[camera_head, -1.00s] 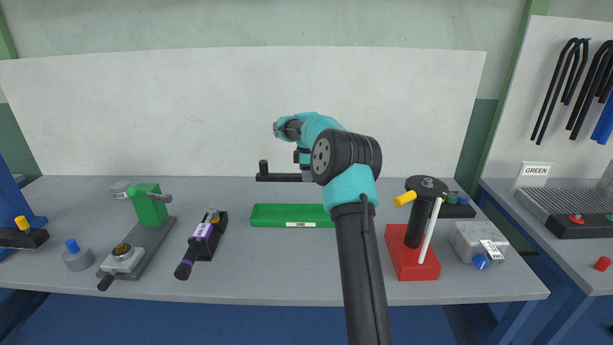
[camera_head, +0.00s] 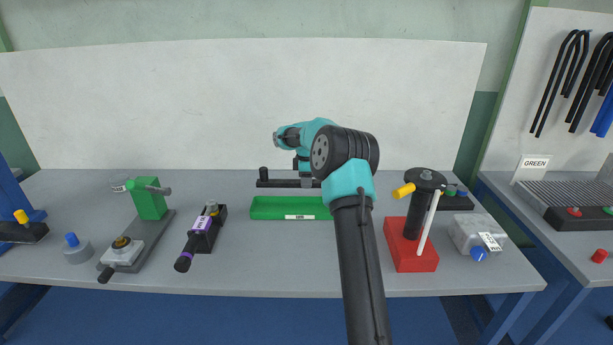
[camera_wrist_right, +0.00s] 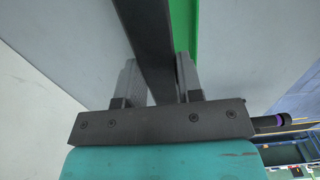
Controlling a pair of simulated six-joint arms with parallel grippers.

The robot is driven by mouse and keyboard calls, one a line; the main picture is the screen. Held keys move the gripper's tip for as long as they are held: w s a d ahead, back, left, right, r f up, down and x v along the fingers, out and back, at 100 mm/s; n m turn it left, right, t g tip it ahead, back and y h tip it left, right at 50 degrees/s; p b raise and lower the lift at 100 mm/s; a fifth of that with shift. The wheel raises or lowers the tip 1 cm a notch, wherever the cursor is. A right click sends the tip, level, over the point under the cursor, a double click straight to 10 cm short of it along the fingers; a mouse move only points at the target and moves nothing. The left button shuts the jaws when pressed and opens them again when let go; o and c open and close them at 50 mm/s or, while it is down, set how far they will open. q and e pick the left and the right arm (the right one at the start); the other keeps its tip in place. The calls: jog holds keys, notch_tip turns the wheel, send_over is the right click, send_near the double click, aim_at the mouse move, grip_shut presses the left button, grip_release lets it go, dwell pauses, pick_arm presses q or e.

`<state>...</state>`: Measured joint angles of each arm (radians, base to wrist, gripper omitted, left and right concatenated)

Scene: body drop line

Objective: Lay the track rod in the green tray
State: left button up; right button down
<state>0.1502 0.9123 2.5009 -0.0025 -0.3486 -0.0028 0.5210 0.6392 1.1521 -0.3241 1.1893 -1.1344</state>
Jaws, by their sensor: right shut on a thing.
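The track rod is a dark bar (camera_head: 282,183) with an upright stub at its left end. My right gripper (camera_head: 305,176) is shut on it and holds it level, just above and behind the green tray in the head view. In the right wrist view the rod (camera_wrist_right: 149,35) runs between the two fingers of the right gripper (camera_wrist_right: 160,80). The green tray (camera_head: 270,208) lies on the bench with a white label on its front. My right forearm hides its right end. A green strip of the tray (camera_wrist_right: 184,28) shows beside the rod in the wrist view. My left gripper is not in view.
A black tool with a purple label (camera_head: 201,226) lies left of the tray. A green-and-grey fixture (camera_head: 149,201) is farther left. A red block (camera_head: 411,254) with a black post stands right of my forearm, beside a grey box (camera_head: 474,235). Bench before the tray is clear.

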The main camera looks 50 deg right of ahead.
send_over(306, 210)
jog(key=shift+s+f, duration=0.15)
jog(key=shift+f, duration=3.95)
jog(key=shift+f, duration=1.5)
jog(key=c, duration=0.7)
grip_release()
jog(key=shift+r, duration=5)
